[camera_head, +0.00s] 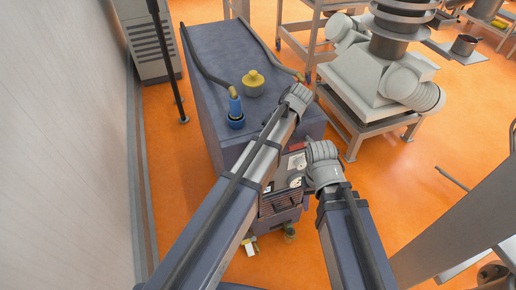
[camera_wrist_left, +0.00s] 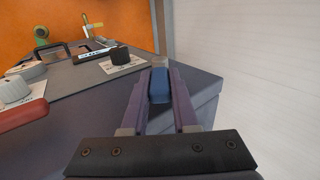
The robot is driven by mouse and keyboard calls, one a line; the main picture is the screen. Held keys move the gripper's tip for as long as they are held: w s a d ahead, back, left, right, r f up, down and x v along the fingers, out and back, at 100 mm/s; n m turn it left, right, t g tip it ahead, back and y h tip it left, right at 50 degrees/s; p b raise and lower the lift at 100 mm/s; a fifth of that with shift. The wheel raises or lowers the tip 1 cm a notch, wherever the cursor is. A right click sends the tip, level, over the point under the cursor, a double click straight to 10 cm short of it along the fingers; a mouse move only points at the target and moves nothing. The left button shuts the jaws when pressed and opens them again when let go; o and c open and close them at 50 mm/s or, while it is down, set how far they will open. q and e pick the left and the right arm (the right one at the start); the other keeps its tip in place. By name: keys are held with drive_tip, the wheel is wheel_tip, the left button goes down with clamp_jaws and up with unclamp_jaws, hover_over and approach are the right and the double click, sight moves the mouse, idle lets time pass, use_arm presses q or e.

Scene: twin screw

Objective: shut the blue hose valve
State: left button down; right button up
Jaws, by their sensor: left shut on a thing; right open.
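In the left wrist view my left gripper (camera_wrist_left: 161,100) has its two purple fingers on either side of a blue handle-like piece (camera_wrist_left: 159,86) and is shut on it. It appears to be the blue valve's handle; its base is hidden. In the head view the left gripper is hidden behind its arm. A dark hose ends in a blue fitting (camera_head: 235,108) on top of the dark grey cabinet (camera_head: 212,60). My right gripper (camera_head: 308,143) is open at the cabinet's front panel, partly hidden by its wrist.
A yellow fitting (camera_head: 253,83) sits behind the blue one. In the left wrist view there are a black knob (camera_wrist_left: 120,55), a white knob (camera_wrist_left: 14,90) and a red handle (camera_wrist_left: 20,112). A pale wall (camera_head: 65,140) runs along the left. Orange floor lies between the cabinet and a white machine (camera_head: 372,80).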

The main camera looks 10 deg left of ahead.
use_arm(q)
drive_tip(key=c, duration=0.7)
unclamp_jaws()
